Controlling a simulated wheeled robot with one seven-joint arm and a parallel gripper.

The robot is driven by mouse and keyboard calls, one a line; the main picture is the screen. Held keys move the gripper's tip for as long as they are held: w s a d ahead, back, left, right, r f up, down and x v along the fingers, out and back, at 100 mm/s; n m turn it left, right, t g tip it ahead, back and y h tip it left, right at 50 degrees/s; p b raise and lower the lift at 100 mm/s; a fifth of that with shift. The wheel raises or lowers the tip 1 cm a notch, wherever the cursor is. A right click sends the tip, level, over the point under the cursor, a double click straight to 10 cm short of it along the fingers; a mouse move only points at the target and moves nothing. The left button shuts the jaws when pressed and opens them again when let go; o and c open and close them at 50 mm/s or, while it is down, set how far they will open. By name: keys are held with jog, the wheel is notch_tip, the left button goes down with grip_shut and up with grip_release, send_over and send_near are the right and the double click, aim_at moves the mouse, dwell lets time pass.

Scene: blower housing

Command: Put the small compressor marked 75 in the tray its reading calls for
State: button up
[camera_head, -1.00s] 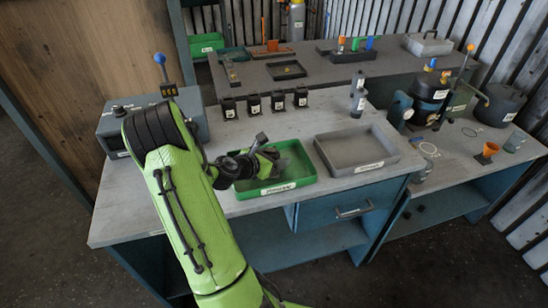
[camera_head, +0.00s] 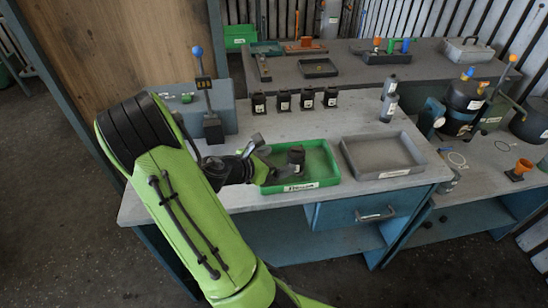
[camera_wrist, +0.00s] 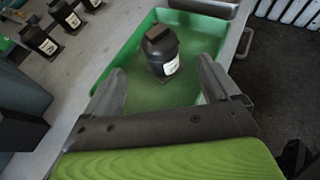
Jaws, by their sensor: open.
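A small black compressor (camera_head: 297,157) with a white label stands upright in the green tray (camera_head: 318,168). It also shows in the wrist view (camera_wrist: 161,50), where its label is too small to read. My gripper (camera_head: 262,163) is at the left part of the green tray. In the wrist view my gripper (camera_wrist: 162,70) has its fingers apart and empty, with the compressor standing just beyond the fingertips. A grey tray (camera_head: 408,163) to the right is empty. Both trays have front labels I cannot read clearly.
Several similar black compressors (camera_head: 284,101) stand in a row behind the green tray. A grey box (camera_head: 222,113) with a blue-knobbed post and small orange display stands at the left. The bench between is clear.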

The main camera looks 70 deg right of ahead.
jog(key=w+a+r+m+t+y, duration=0.3)
jog(key=w+a+m+t, duration=0.15)
jog(key=a, duration=0.55)
jog(key=w+a+r+m+t+y, duration=0.35)
jog(key=w+a+m, duration=0.2)
jog(key=a, duration=0.45)
jog(key=s+a+r+m+t+y, duration=0.1)
jog(key=s+a+r+y, duration=0.1)
jog(key=a, duration=0.6)
jog(key=s+a+r+m+t+y, duration=0.1)
jog(key=s+a+r+t+y, duration=0.1)
jog(key=a, duration=0.6)
jog(key=shift+s+a+r+m+y, duration=0.4)
jog(key=shift+s+r+y, duration=0.15)
jog(key=shift+s+r, duration=0.35)
